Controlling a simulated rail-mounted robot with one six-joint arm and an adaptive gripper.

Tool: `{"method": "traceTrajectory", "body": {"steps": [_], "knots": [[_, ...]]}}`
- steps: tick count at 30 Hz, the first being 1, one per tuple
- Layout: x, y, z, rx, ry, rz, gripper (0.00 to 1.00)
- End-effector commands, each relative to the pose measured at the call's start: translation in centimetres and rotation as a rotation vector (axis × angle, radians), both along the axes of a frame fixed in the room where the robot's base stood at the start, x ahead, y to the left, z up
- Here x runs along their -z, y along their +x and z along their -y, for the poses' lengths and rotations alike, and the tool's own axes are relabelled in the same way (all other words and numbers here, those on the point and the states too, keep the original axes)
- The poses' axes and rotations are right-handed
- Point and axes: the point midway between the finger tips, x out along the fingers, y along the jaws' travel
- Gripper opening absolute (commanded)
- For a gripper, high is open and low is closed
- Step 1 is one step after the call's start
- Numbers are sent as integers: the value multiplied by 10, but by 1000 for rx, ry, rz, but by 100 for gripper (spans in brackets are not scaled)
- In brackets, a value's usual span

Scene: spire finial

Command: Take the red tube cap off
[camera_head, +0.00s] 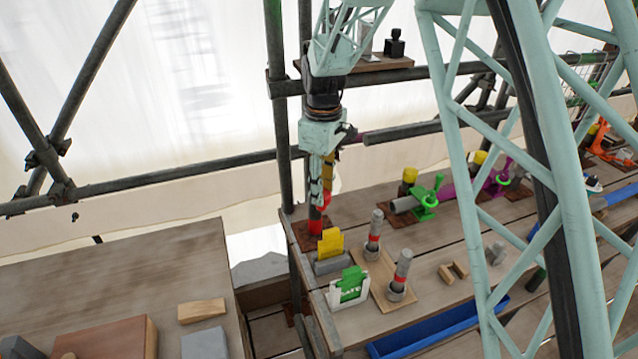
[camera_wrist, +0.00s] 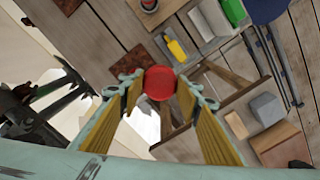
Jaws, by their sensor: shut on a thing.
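My gripper (camera_head: 326,196) reaches straight down at the left end of the workbench. It is shut on the red cap (camera_head: 327,200), which shows as a round red disc between the fingertips in the wrist view (camera_wrist: 159,83). Below it in the head view is a dark post with a red lower part (camera_head: 315,227), standing on a brown base plate (camera_head: 301,234). The base plate also shows beside the cap in the wrist view (camera_wrist: 126,66). The fingers and cap hide much of the post, so I cannot tell whether the cap still touches it.
A yellow block in a grey holder (camera_head: 331,244) and a green block in a white holder (camera_head: 351,287) stand close in front. Two grey-and-red tubes (camera_head: 374,230) stand on a wooden board to the right. A scaffold pole (camera_head: 283,130) rises just left of my arm.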

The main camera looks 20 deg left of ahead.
Motion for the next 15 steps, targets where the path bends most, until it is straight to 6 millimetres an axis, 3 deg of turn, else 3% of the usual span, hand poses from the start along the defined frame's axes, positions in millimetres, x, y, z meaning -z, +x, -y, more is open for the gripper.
{"method": "traceTrajectory", "body": {"steps": [6, 15], "knots": [[-3, -27, 19, 0, -1, -1, 24], [-5, -48, 34, 0, 0, 0, 24]]}}
